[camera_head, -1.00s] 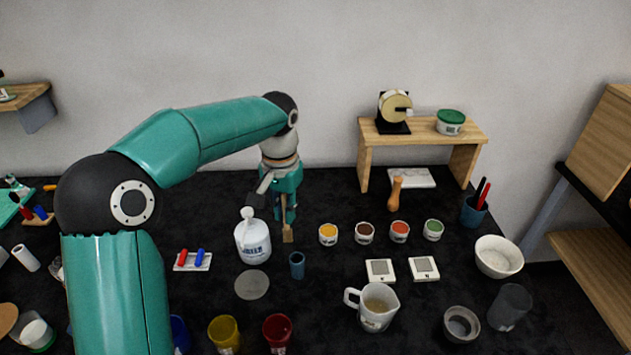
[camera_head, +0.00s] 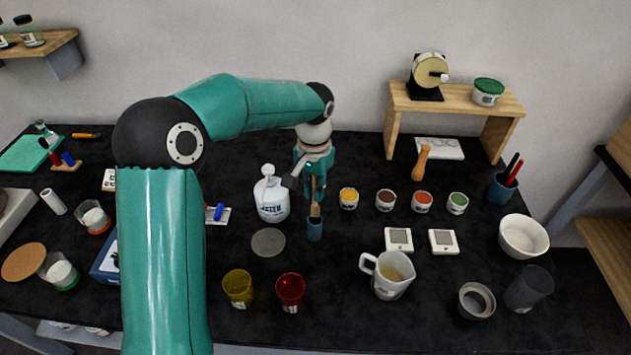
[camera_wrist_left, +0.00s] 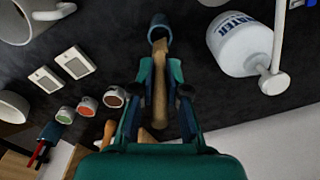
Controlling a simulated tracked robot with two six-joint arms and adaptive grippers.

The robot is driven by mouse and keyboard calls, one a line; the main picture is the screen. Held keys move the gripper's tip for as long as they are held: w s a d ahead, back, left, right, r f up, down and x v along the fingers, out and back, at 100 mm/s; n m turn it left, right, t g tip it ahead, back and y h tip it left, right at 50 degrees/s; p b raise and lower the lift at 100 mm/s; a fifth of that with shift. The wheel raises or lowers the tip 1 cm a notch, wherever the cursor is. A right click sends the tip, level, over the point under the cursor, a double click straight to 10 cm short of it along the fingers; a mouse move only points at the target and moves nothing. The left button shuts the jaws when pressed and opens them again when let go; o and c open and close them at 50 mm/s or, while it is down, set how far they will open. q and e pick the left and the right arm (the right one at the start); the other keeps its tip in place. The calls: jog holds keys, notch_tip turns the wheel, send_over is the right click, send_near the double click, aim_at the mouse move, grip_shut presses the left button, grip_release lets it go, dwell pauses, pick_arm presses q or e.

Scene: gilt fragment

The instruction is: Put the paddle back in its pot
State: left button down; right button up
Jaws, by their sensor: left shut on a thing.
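The wooden paddle (camera_head: 315,208) hangs upright from my left gripper (camera_head: 314,184), its broad end down. The pot is a small blue cup (camera_head: 315,230) standing on the dark table. The paddle's lower end is at the pot's mouth in the head view; I cannot tell whether it is just above or slightly inside. In the left wrist view my left gripper (camera_wrist_left: 160,88) is shut on the paddle (camera_wrist_left: 160,70), whose end overlaps the rim of the pot (camera_wrist_left: 158,22). My right gripper is not in view.
A white water bottle (camera_head: 272,200) stands close left of the pot, with a grey disc (camera_head: 268,242) in front of it. Several small paint jars (camera_head: 386,201) stand to the right. A yellow cup (camera_head: 238,287), a red cup (camera_head: 290,290) and a jug (camera_head: 388,274) stand nearer the front.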

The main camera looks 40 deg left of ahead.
aim_at(315, 206)
pick_arm(q)
jog(key=shift+w+f+b, duration=0.1)
jog(key=shift+f+b, duration=2.15)
jog(key=shift+f, duration=1.15)
jog(key=c, duration=1.1)
grip_release()
